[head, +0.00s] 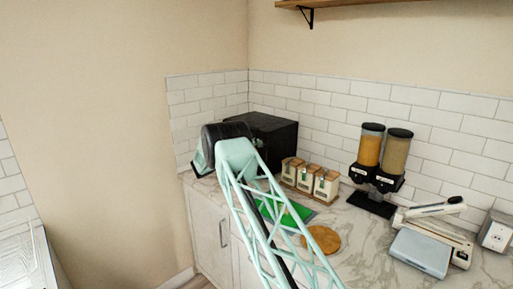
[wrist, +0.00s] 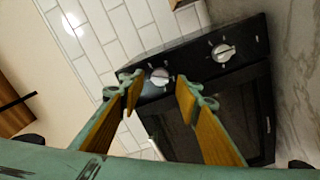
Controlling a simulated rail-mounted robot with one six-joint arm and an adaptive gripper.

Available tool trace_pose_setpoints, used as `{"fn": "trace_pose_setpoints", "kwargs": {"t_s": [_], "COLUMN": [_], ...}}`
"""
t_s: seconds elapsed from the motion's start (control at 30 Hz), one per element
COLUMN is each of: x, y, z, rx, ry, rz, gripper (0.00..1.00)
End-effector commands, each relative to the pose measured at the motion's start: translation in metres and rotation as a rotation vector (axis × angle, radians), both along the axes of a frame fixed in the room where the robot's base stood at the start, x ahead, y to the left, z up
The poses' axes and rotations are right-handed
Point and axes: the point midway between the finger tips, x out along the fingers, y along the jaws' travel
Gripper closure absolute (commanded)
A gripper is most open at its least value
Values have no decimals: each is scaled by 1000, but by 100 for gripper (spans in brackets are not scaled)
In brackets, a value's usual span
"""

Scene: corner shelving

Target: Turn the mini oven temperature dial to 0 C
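The black mini oven (head: 272,130) stands in the counter corner in the head view, partly hidden by my arm. The wrist view shows its dark front (wrist: 215,110) tilted, with a pale dial (wrist: 160,77) and a second pale dial (wrist: 222,52) on the control strip. I cannot read the dial markings or tell which one sets temperature. My gripper (wrist: 161,88) is open, with its two fingers on either side of the first dial in the picture. Contact with the dial cannot be made out. In the head view the fingertips are hidden behind my wrist.
Three labelled canisters (head: 307,178) stand right of the oven, with a green mat (head: 297,211) and a round wooden board (head: 321,240) in front. Two dispensers (head: 383,160) and a grey scale-like device (head: 420,252) are farther right. White tiled walls (wrist: 118,33) close the corner.

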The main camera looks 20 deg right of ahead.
Motion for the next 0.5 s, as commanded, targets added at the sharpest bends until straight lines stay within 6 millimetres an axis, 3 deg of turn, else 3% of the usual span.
{"fn": "trace_pose_setpoints", "kwargs": {"t_s": [0.5], "x": [6], "y": [-14], "z": [1], "rx": [0], "ry": [0], "rz": [1], "gripper": [69]}}
